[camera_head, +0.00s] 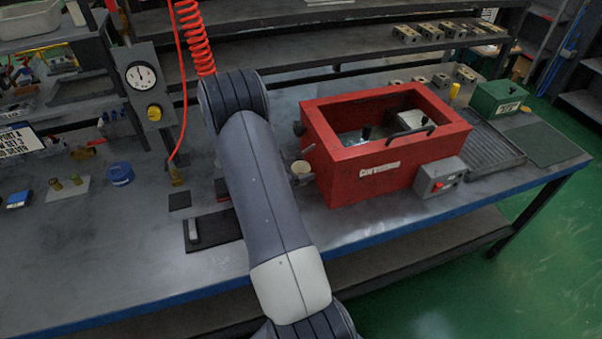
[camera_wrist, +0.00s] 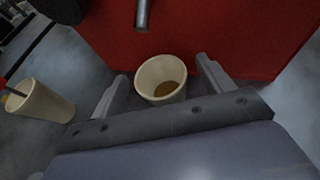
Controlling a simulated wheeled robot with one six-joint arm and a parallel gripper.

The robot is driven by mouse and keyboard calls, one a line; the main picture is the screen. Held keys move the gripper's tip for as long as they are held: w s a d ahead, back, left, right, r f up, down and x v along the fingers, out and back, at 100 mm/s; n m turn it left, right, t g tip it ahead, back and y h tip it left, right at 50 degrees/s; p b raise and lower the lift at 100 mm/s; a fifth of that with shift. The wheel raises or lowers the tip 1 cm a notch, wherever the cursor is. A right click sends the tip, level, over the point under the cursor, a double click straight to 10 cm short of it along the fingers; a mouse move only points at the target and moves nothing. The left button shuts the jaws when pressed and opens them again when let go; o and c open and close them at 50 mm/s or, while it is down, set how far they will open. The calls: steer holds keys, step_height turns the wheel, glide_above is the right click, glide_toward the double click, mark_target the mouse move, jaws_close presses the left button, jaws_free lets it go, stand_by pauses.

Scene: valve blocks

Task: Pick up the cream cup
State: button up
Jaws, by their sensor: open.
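A cream cup (camera_wrist: 161,80) stands upright between the two fingers of my open gripper (camera_wrist: 163,68) in the wrist view. Something brownish shows inside it. The fingers are on either side of the cup, with a visible gap at each side; I cannot tell whether either touches it. In the head view the cup (camera_head: 301,168) shows only partly, just right of my arm and close to the red box's left end. Most of my gripper is hidden behind my arm there.
The red box (camera_head: 362,183) stands right beside the cup, and a grey rod (camera_wrist: 142,14) juts from its wall. Another pale cup-like holder (camera_wrist: 40,101) with a dark stick in it is at the left. A grey box with a red button (camera_head: 439,180) sits in front of the red box.

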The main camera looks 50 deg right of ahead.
steer(key=shift+c, duration=0.3)
steer(key=c, duration=1.1)
steer(key=shift+o, duration=0.2)
steer(key=shift+r, duration=0.1)
